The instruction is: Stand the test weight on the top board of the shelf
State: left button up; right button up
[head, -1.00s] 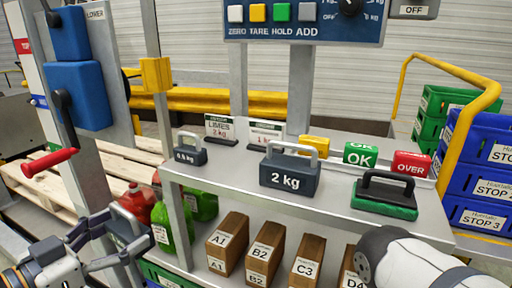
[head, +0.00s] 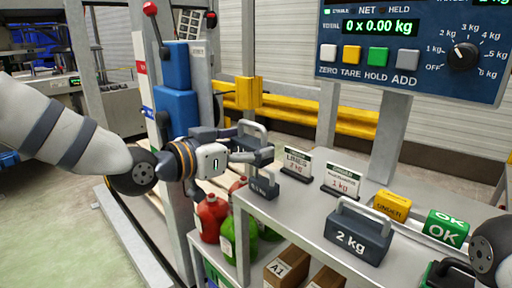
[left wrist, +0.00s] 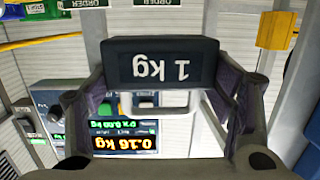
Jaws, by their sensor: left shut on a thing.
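The dark 1 kg test weight (left wrist: 162,65) is between the two fingers of my left gripper (left wrist: 170,88), its label upside down in the left wrist view. In the head view the left gripper (head: 240,157) is shut on this dark weight (head: 262,157), whose grey handle points up. It is at the left end of the shelf's top board (head: 290,222), just above and behind the small 0.5 kg weight (head: 264,186). The picture does not show whether the held weight touches the board. Part of my right arm shows at the right edge, but its gripper is out of view.
A 2 kg weight (head: 358,232) stands on the top board. Two sign cards (head: 297,164) stand behind it, with yellow UNDER (head: 392,205) and green OK (head: 446,228) blocks to the right. Bare board lies between the small and 2 kg weights.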

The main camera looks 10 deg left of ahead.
pick_arm(q)
jog(key=d+f, duration=0.3)
jog(key=d, duration=0.4)
send_over(295, 217)
notch_tip(295, 217, down, 5)
jog(key=shift+w+r+b, duration=0.1)
jog(key=shift+w+b, duration=0.05)
jog(key=shift+b, duration=0.15)
jog(key=shift+d+f, duration=0.1)
jog(key=shift+f, duration=1.75)
jog(key=o, duration=1.7)
jog(key=shift+f, duration=0.1)
pick_arm(e)
jog(key=shift+s+f, duration=0.6)
jog(key=shift+f, duration=0.05)
